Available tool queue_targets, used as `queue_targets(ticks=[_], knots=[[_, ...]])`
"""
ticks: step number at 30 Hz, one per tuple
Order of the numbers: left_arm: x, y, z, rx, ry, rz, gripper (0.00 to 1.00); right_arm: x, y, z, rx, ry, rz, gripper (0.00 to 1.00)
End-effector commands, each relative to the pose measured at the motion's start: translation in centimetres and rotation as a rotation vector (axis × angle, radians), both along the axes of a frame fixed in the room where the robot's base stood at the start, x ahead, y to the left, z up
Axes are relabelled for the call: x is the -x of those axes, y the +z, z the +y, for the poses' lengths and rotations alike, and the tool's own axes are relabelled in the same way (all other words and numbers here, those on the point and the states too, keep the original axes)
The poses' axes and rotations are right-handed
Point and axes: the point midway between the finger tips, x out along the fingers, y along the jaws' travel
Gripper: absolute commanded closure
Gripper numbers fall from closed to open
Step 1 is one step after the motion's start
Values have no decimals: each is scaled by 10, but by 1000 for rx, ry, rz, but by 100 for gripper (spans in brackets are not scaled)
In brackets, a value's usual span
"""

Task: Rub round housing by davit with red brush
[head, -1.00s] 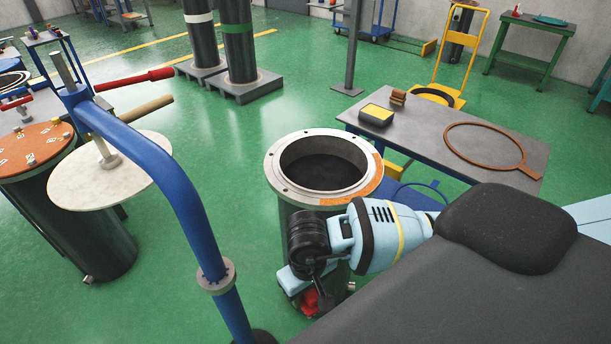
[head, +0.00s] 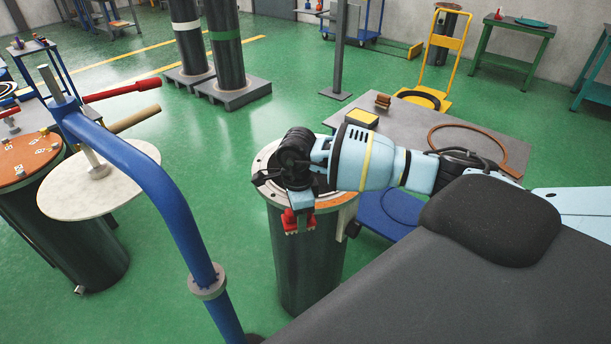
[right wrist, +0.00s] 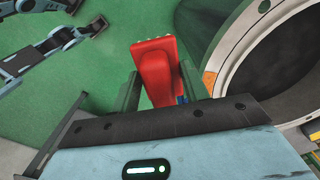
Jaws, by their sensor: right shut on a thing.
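The round housing (head: 305,265) is a dark green upright cylinder with a pale bolted flange, right of the blue davit (head: 165,195). My right arm hides much of its top in the head view; the right wrist view shows its flange (right wrist: 238,52) and open dark inside. My right gripper (head: 298,212) is shut on the red brush (head: 297,222), which also shows in the right wrist view (right wrist: 156,72). The brush is in front of the housing's upper wall, just below the flange. I cannot tell whether it touches. My left gripper is not seen in the head view.
A round pale lid (head: 98,185) hangs from the davit. Another cylinder (head: 85,250) with an orange top stands at the left. A grey table (head: 410,125) behind holds a yellow box (head: 361,119) and a brown ring (head: 500,140). Green floor lies open between.

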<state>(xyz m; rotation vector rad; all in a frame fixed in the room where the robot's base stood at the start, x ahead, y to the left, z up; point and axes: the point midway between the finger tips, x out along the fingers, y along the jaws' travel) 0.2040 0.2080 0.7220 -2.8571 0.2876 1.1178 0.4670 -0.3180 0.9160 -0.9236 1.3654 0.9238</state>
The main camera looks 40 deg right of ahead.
Motion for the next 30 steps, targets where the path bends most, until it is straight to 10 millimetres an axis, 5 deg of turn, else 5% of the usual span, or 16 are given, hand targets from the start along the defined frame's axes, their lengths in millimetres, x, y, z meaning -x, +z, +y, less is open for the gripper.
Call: queue_targets(ticks=[6, 12, 30], knots=[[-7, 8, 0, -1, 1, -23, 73, -28, 36, -28, -2, -516, -7, 73], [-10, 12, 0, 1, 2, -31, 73, -41, 56, -44, -2, -832, -4, 73], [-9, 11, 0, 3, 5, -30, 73, -44, 51, -45, 1, -946, 2, 73]])
